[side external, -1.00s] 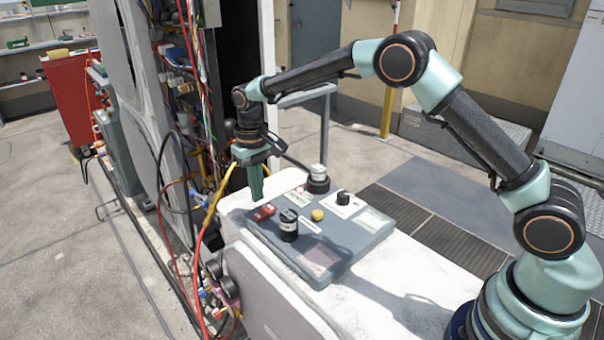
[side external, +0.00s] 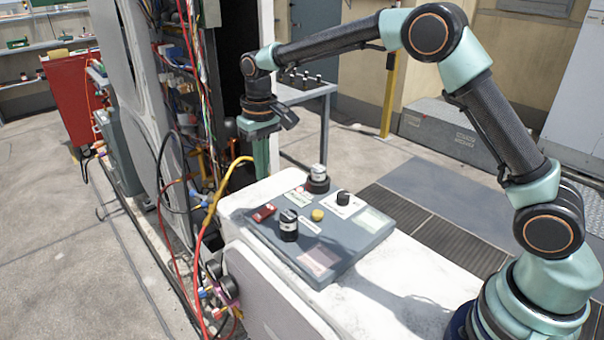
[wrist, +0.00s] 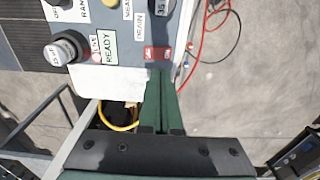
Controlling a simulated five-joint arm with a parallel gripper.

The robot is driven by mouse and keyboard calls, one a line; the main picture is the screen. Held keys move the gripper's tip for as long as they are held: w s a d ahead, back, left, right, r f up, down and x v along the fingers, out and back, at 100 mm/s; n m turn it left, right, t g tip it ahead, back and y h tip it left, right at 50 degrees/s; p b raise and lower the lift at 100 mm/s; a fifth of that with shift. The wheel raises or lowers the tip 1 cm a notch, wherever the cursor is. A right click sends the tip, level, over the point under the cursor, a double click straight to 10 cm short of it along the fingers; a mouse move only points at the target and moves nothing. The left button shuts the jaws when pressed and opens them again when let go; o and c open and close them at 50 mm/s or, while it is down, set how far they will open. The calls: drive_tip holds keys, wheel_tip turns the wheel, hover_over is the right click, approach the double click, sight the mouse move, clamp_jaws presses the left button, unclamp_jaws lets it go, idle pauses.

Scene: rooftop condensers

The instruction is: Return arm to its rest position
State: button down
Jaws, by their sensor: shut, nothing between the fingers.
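My gripper (side external: 261,158) is shut with nothing between its green fingers. In the side external view it points straight down, raised above and behind the far edge of the grey control panel (side external: 345,249). In the wrist view the shut fingers (wrist: 160,98) point toward the panel (wrist: 110,15), near its red label (wrist: 158,54), and I see no contact. My arm reaches from the right across the white bench, with its elbow high.
The panel carries a black-and-silver knob (side external: 288,225), another knob (side external: 318,178) and a yellow button (side external: 317,215). It sits on a white bench (side external: 400,275). An open cabinet with wires (side external: 185,90) stands left of my gripper. A metal stand (side external: 318,95) is behind. Yellow (side external: 207,220) and red hoses hang nearby.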

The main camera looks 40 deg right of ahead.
drive_tip(key=s+d+r+t, duration=0.2)
drive_tip(key=s+d+r, duration=0.2)
drive_tip(key=s+r, duration=0.3)
drive_tip(key=s+d+r+t, duration=0.2)
drive_tip(key=s+d+r, duration=0.25)
drive_tip(key=s, duration=0.45)
drive_tip(key=s+f+t, duration=0.1)
drive_tip(key=s, duration=0.6)
drive_tip(key=shift+d+f, duration=0.35)
drive_tip(key=shift+d, duration=0.1)
